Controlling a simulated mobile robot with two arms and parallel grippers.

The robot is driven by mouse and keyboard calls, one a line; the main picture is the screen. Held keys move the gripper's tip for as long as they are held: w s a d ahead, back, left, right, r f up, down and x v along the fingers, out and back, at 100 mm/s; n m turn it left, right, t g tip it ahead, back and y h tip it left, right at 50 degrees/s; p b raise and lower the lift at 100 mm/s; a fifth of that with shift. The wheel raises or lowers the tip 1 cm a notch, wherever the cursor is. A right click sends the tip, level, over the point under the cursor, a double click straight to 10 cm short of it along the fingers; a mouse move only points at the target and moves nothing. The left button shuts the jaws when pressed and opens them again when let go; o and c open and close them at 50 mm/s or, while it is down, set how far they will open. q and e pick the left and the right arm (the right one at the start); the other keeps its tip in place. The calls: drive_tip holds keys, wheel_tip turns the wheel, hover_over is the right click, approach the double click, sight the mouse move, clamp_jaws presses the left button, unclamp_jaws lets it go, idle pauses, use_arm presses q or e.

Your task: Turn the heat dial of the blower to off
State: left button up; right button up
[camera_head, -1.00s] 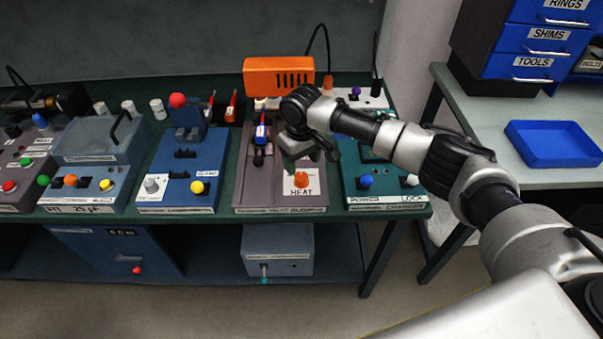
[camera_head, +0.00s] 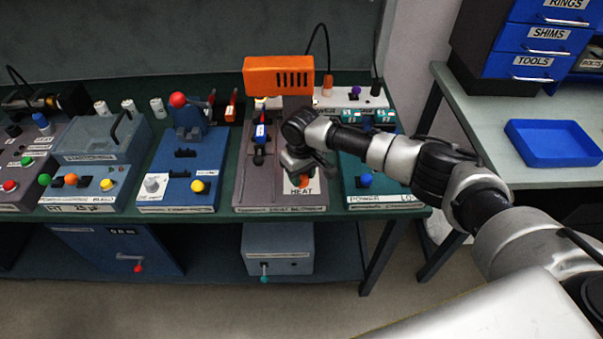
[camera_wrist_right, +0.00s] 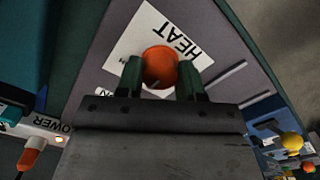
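The blower is the grey-brown unit (camera_head: 252,188) with an orange housing (camera_head: 279,76) at its back. Its orange heat dial (camera_head: 303,182) sits on a white plate marked HEAT near the front right, partly hidden behind my gripper in the head view. My right gripper (camera_head: 306,176) is down over the dial. In the right wrist view the orange dial (camera_wrist_right: 159,66) lies between the two fingertips of the gripper (camera_wrist_right: 160,78). The fingers are apart, one on each side, close to the dial; whether they touch it is unclear. My left gripper is not in view.
A blue unit (camera_head: 178,180) with a yellow knob stands left of the blower. A teal unit (camera_head: 385,190) with a blue knob stands close on its right, under my right forearm. A blue tray (camera_head: 553,143) lies on the side table.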

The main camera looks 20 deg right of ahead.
drive_tip(key=shift+c, duration=0.5)
drive_tip(key=shift+n, duration=0.4)
drive_tip(key=n+p, duration=0.1)
drive_tip(key=n, duration=0.1)
drive_tip(key=shift+n, duration=0.4)
drive_tip(key=n+p, duration=0.1)
drive_tip(key=n, duration=0.4)
drive_tip(key=shift+w+n, duration=0.1)
drive_tip(key=shift+n, duration=0.2)
drive_tip(key=o, duration=0.9)
drive_tip(key=shift+r, duration=0.1)
wheel_tip(320, 180, up, 11)
drive_tip(key=shift+f+b, duration=0.15)
drive_tip(key=shift+b, duration=0.35)
drive_tip(key=shift+f, duration=0.1)
